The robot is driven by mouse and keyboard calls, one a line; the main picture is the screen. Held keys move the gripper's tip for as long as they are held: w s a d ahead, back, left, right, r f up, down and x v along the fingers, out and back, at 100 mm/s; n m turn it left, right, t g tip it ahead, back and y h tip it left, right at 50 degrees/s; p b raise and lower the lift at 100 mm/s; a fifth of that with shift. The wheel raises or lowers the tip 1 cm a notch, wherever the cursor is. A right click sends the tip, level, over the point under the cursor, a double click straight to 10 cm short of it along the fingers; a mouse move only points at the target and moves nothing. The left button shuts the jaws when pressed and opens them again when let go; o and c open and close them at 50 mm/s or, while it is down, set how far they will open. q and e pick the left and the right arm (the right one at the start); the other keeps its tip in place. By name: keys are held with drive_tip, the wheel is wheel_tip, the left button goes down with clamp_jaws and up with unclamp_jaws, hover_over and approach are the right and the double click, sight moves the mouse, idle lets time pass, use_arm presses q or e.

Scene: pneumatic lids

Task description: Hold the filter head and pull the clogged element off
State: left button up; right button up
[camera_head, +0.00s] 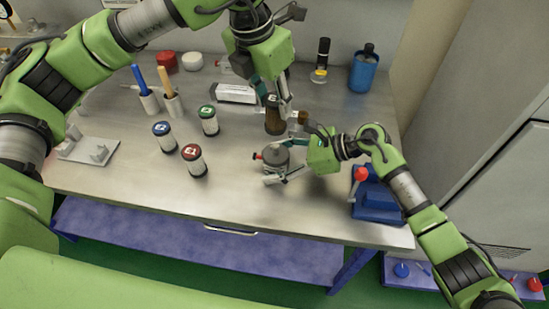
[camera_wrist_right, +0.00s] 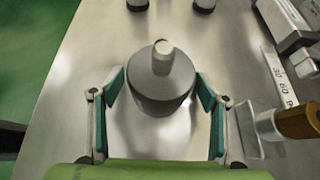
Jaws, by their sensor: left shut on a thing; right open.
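The filter head, a grey cylinder (camera_head: 275,158) with a small red knob at its left, stands on the bench. In the right wrist view it is a grey cylinder (camera_wrist_right: 160,95) with a pale stub on its top. My right gripper (camera_head: 283,163) is open around it, one finger on each side, apart from its wall in the wrist view.
Three pale canisters with blue (camera_head: 163,135), green (camera_head: 208,120) and red (camera_head: 194,160) tops stand to the left. A brown-handled tool (camera_wrist_right: 298,121) lies right of the filter head. A blue vise-like block (camera_head: 377,200) is at the right edge.

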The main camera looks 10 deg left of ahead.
drive_tip(key=v, duration=1.2)
